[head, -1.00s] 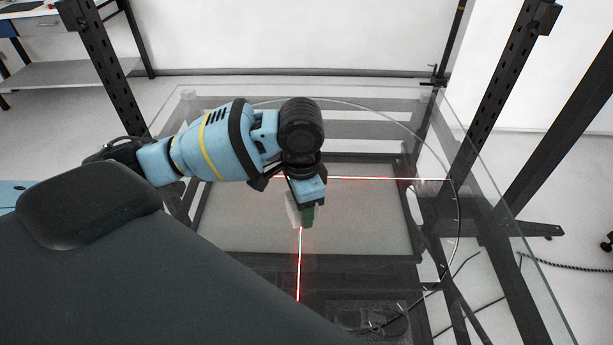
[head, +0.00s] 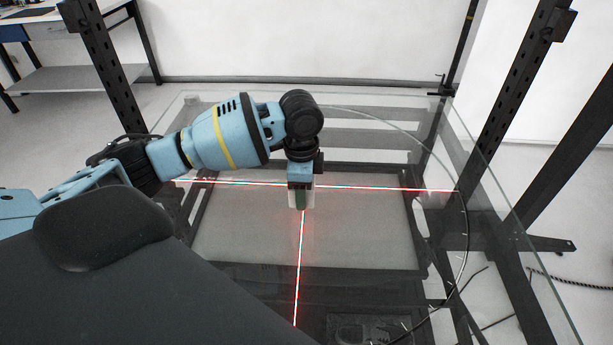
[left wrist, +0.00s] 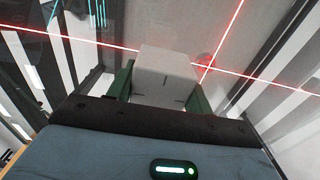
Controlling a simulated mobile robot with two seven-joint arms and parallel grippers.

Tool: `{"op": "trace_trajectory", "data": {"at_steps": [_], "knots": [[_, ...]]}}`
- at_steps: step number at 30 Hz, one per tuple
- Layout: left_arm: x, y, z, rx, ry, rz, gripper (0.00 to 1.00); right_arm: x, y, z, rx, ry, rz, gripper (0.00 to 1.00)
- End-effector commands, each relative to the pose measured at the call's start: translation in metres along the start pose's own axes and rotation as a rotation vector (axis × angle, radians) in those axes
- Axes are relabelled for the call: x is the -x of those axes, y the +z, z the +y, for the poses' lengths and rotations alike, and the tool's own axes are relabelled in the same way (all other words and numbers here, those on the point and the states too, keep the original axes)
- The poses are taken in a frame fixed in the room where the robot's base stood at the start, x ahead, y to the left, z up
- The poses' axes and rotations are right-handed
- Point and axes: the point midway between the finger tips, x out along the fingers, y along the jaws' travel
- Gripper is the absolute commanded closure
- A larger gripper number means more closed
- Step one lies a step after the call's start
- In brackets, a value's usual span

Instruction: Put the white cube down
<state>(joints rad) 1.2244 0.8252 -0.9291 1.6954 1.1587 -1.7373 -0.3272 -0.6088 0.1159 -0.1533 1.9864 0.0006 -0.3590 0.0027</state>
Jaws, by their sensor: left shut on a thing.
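The white cube (left wrist: 165,75) sits between the two green fingers of my left gripper (left wrist: 160,88) in the left wrist view. The left gripper (head: 300,198) is shut on the cube. In the head view only slivers of the cube (head: 311,201) show beside the finger. The cube is over the glass turntable (head: 370,225), close to where two red laser lines cross. I cannot tell whether it touches the glass. My right gripper is not in view.
One red laser line (head: 400,188) runs left to right and another (head: 299,260) runs toward me. Dark metal posts (head: 515,95) stand on both sides of the glass. The glass around the cube is clear. A workbench (head: 75,75) stands far back left.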

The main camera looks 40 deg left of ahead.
Motion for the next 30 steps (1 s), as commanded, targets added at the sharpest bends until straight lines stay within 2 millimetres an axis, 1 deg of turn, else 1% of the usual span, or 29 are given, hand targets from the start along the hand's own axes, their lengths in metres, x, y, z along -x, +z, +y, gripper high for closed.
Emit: {"op": "trace_trajectory", "data": {"at_steps": [1, 6, 9, 12, 15, 23, 26, 30], "knots": [[-0.002, 0.0, -0.012, 0.005, 0.001, -0.001, 0.76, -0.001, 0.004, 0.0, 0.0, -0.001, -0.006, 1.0], [-0.005, -0.002, -0.045, 0.004, 0.001, 0.001, 0.76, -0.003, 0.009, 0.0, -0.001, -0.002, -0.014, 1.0], [-0.007, -0.002, -0.061, 0.003, 0.001, 0.0, 0.76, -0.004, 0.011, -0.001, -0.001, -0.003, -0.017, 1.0], [-0.008, -0.003, -0.073, 0.002, 0.001, 0.0, 0.76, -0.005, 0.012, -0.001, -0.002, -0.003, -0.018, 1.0], [-0.008, -0.003, -0.08, 0.001, 0.0, 0.001, 0.76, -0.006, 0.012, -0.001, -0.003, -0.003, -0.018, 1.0], [-0.007, -0.003, -0.084, 0.0, -0.001, 0.001, 0.76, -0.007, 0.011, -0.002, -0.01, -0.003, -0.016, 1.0], [-0.008, -0.003, -0.09, 0.001, -0.001, 0.001, 0.76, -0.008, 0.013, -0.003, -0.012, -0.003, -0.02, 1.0], [-0.03, -0.002, -0.088, 0.0, 0.001, -0.002, 0.76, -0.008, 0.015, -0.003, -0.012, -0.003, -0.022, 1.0]]}}
